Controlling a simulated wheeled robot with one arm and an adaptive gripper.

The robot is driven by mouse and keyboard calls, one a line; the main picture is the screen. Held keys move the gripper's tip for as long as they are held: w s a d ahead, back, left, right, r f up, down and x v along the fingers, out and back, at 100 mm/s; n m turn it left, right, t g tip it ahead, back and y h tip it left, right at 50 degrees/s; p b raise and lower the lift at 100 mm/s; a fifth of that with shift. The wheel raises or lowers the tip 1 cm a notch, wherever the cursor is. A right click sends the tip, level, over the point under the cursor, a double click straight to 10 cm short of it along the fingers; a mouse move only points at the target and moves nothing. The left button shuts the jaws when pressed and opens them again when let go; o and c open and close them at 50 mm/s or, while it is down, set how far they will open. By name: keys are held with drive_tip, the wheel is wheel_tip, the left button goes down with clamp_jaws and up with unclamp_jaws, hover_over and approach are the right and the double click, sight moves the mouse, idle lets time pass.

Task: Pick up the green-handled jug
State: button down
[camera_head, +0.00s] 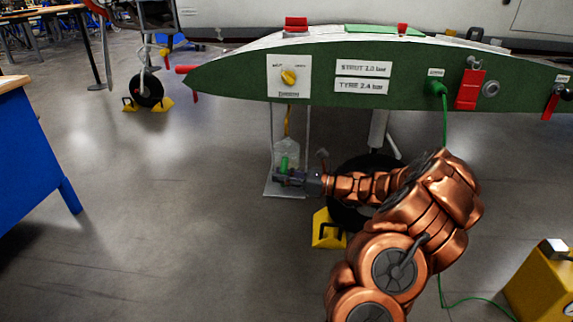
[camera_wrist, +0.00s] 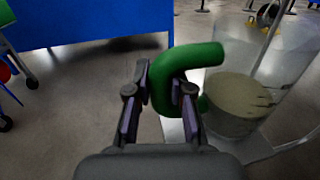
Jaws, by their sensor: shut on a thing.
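The jug (camera_head: 287,146) is clear with a green handle (camera_head: 284,163), and it is at the left end of my outstretched arm in the head view. In the wrist view the green handle (camera_wrist: 170,78) is a thick curved bar, and the clear jug body (camera_wrist: 240,105) with a greyish-tan content stands to its right. My gripper (camera_head: 284,178) is at the handle. In the wrist view my gripper (camera_wrist: 163,98) has a finger on each side of the handle and is shut on it. The jug looks upright, within the hanging stand frame; whether its base touches the plate is unclear.
A green panel (camera_head: 230,75) with a yellow knob (camera_head: 289,77) is above the jug. A pale stand plate (camera_head: 288,193) is below it. A yellow chock (camera_head: 328,230) and a dark wheel sit beside my arm. A blue table (camera_head: 35,150) is at left, with open floor between.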

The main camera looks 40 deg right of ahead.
sight(283, 167)
idle(0.6)
drive_tip(key=shift+r+p, duration=0.3)
drive_tip(key=shift+r, duration=0.2)
wheel_tip(283, 167, up, 3)
drive_tip(key=shift+r+p, duration=0.1)
drive_tip(key=shift+p, duration=0.75)
drive_tip(key=s+a+p, duration=0.3)
drive_tip(key=s+a, duration=0.6)
drive_tip(key=s, duration=0.4)
drive_tip(key=shift+s+r, duration=0.15)
drive_tip(key=shift+r, duration=0.25)
drive_tip(key=c, duration=1.6)
unclamp_jaws()
drive_tip(key=shift+c, duration=0.2)
clamp_jaws()
